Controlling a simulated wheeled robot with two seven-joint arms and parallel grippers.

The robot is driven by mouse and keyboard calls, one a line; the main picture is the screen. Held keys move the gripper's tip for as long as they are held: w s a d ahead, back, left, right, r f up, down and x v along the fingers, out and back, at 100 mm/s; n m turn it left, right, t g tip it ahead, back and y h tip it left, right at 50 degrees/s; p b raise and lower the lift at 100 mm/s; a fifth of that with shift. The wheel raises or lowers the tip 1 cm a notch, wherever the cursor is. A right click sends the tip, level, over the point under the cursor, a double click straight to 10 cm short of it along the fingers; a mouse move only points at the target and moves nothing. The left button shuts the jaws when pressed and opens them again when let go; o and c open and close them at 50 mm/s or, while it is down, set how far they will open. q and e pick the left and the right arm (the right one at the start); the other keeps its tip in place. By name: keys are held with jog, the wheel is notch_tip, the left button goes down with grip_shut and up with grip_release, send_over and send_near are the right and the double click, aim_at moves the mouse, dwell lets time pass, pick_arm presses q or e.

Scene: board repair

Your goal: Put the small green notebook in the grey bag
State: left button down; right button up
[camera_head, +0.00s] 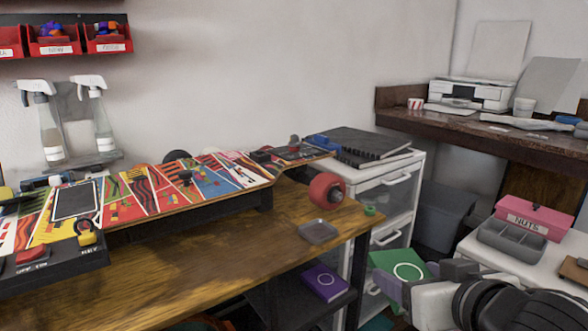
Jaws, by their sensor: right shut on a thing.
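The small green notebook (386,261), with a white ring on its cover, is at the lower right, beside the white drawer unit. My right gripper (412,279) is shut on it, with its fingers over the notebook's near side and partly hiding it. A dark grey container (442,212) stands on the floor behind the notebook, between the drawer unit and the back counter. I cannot tell whether it is the grey bag. My left gripper is out of view.
A purple notebook (325,282) lies on a dark shelf under the wooden workbench (220,265). The skateboard deck (140,205) and a small grey tray (318,232) are on the bench. At right, a white table (470,246) holds a grey divided tray (511,242) and a pink box (535,217).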

jog(key=shift+m+h, duration=0.7)
jog(key=r, duration=0.1)
jog(key=d+r, duration=0.1)
jog(key=s+d+r, duration=0.1)
jog(key=r, duration=0.1)
jog(key=shift+s+r, duration=0.1)
jog(key=p, duration=0.1)
jog(key=n+y+p, duration=0.1)
jog(key=shift+s+a+f+n+y+p, duration=0.3)
jog(key=shift+s+f+p, duration=0.05)
jog(key=shift+p, duration=0.05)
jog(key=shift+s+a+n+y+p, duration=0.15)
jog(key=shift+s+n+y+p, duration=0.15)
jog(key=shift+n+y+p, duration=0.35)
pick_arm(q)
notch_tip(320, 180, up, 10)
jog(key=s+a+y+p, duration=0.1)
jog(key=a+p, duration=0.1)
jog(key=p, duration=1.1)
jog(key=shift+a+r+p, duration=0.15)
jog(key=shift+p, duration=0.25)
pick_arm(e)
jog(key=s+r+n+g+y, duration=0.5)
jog(key=s+r+n+y, duration=0.1)
jog(key=s+n+y, duration=0.1)
jog(key=shift+s+d+r+n, duration=0.4)
jog(key=shift+s+d+n, duration=0.05)
jog(key=shift+s, duration=0.25)
